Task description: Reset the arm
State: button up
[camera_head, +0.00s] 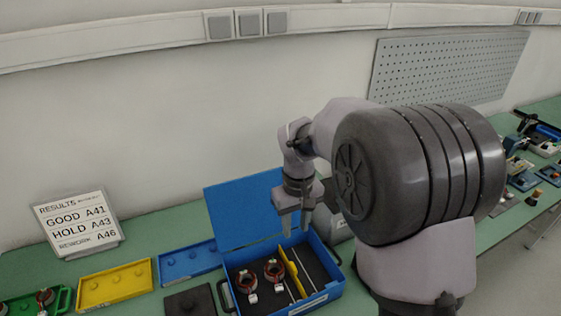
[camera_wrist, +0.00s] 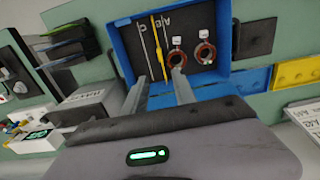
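My gripper (camera_head: 296,230) hangs pointing down above the right part of an open blue case (camera_head: 322,299) on the green bench. Its two fingers stand apart, with nothing seen between them. In the wrist view my gripper (camera_wrist: 160,76) shows the same gap, with the case's dark insert beyond the fingertips. My arm is bent, with its upper links at the right of the head view. Two copper-coloured ring parts, a left one (camera_head: 246,282) and a right one (camera_head: 274,270), lie in the case. A yellow strip (camera_head: 289,270) lies beside them, close to the fingers.
The case's blue lid (camera_head: 243,211) stands raised behind my gripper. A blue tray (camera_head: 189,262), a yellow tray (camera_head: 115,285) and a dark plate (camera_head: 190,301) lie to the left. A results sign (camera_head: 78,224) stands at the back left. Several devices crowd the bench at far right.

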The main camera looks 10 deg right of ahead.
jog(key=s+r+m+t+y+b, duration=0.1)
jog(key=s+r+m+t+b, duration=0.2)
jog(key=s, duration=0.8)
jog(key=s+d+r+m+t+y+b, duration=0.1)
jog(key=s+m, duration=0.4)
jog(key=s, duration=0.7)
notch_tip(320, 180, up, 2)
jog(key=shift+s+d+r+t+b, duration=0.15)
jog(key=shift+s+r+t+b, duration=0.1)
jog(key=shift+t+b, duration=0.8)
jog(key=shift+c, duration=0.2)
